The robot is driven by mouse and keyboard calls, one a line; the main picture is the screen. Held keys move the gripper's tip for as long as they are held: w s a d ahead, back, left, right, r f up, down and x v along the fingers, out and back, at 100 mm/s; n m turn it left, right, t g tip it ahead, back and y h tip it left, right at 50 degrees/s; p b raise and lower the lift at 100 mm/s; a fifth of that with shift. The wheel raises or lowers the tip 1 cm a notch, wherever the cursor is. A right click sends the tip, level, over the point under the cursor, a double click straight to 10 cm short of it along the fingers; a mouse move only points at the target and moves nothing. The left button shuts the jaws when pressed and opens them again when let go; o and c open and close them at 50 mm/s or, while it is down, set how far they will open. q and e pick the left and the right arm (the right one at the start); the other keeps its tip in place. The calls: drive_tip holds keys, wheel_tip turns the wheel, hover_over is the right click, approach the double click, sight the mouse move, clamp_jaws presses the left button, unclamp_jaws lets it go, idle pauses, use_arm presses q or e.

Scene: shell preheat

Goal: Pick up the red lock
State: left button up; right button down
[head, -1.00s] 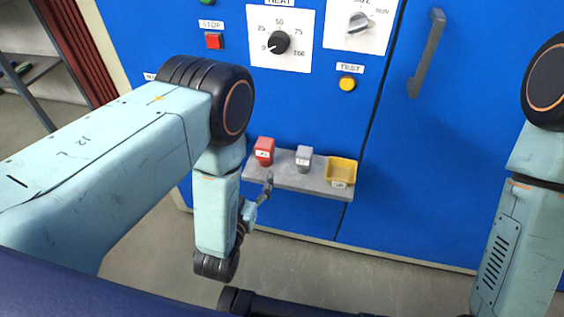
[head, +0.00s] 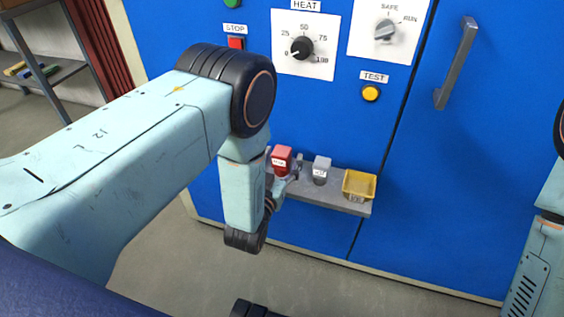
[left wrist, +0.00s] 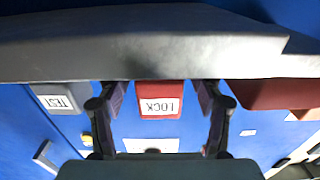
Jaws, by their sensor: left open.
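The red lock (head: 281,161) stands on a narrow grey shelf (head: 333,201) on the blue cabinet. My left gripper (head: 284,170) is at the lock, with one finger showing on each side of it. In the left wrist view, which is upside down, the lock (left wrist: 160,97) with its LOCK label sits between the two spread fingers of my left gripper (left wrist: 160,100). Blue gaps show between the lock and both fingers, so the gripper is open and apart from it. My left arm hides the shelf's left end. My right gripper is out of the picture.
A grey labelled block (head: 321,170) and a yellow tray (head: 360,184) stand on the shelf right of the lock. The cabinet has a heat dial (head: 302,47), a yellow TEST button (head: 371,93) and a handle (head: 456,62). A red piece (left wrist: 270,95) shows in the wrist view.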

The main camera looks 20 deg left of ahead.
use_arm(q)
drive_tip(key=shift+c, duration=0.4)
drive_tip(key=c, duration=1.2)
drive_tip(key=shift+r, duration=0.1)
